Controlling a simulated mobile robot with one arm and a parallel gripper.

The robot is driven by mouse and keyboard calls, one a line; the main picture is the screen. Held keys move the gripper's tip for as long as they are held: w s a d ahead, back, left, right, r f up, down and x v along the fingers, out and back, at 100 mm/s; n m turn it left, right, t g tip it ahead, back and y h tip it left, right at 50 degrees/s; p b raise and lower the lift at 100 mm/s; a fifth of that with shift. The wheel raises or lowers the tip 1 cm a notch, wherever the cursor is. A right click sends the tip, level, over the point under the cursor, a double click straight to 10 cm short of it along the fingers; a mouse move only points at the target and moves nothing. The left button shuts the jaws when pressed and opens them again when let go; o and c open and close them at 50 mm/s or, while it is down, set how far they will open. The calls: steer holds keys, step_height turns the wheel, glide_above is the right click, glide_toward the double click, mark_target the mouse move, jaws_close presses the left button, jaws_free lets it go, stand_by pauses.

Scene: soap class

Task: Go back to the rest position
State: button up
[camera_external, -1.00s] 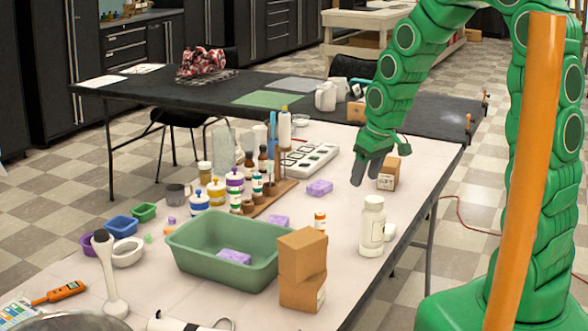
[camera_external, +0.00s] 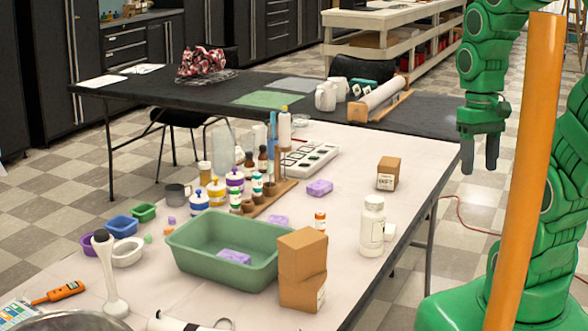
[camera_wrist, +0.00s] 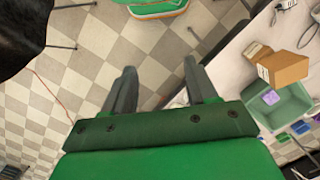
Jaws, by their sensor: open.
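My gripper (camera_external: 480,155) hangs pointing down at the right of the external view, past the table's right edge. Its two dark fingers are apart with nothing between them. In the wrist view my gripper (camera_wrist: 160,88) is also open and empty, above the checkered floor. My arm is folded up close to its green base.
The pale table (camera_external: 340,190) holds a green bin (camera_external: 190,262) with a purple soap (camera_external: 234,257) inside. Stacked cardboard boxes (camera_external: 302,255), a white bottle (camera_external: 372,228), a small box (camera_external: 388,174) and another purple soap (camera_external: 320,188) stand around it. An orange post (camera_external: 525,170) rises before my arm.

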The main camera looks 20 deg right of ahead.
steer(key=shift+s+d+r+m, duration=0.1)
steer(key=shift+s+d+r, duration=0.05)
steer(key=shift+s, duration=0.4)
steer(key=shift+s+d+r+m, duration=0.1)
steer(key=shift+s+d+r, duration=0.1)
steer(key=shift+s, duration=0.35)
steer(key=shift+s+d+r+m, duration=0.1)
steer(key=shift+s+r, duration=0.05)
steer(key=shift+s, duration=0.4)
